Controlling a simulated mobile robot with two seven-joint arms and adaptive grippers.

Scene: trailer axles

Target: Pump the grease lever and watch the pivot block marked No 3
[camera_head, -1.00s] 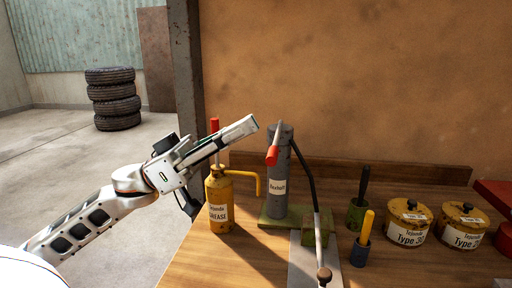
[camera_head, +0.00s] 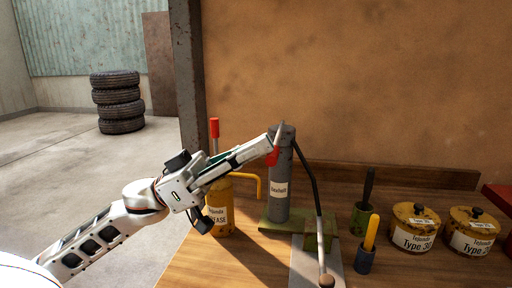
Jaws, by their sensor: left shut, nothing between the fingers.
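A grey grease pump (camera_head: 279,200) with a white label stands upright on a green base on the bench. Its lever has a red grip (camera_head: 273,157) near the top of the cylinder. My left gripper (camera_head: 271,143) is shut, with its fingertips at the red grip; I cannot tell whether they touch. A black hose runs from the pump down to a green block (camera_head: 318,240) on a pale plate. I cannot read a No 3 mark on it. My right gripper is not in view.
A yellow grease can (camera_head: 220,222) with a red-topped rod stands partly behind my left gripper. A rod with a brown knob (camera_head: 326,281) lies over the plate. Tyres (camera_head: 118,103) are stacked on the floor.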

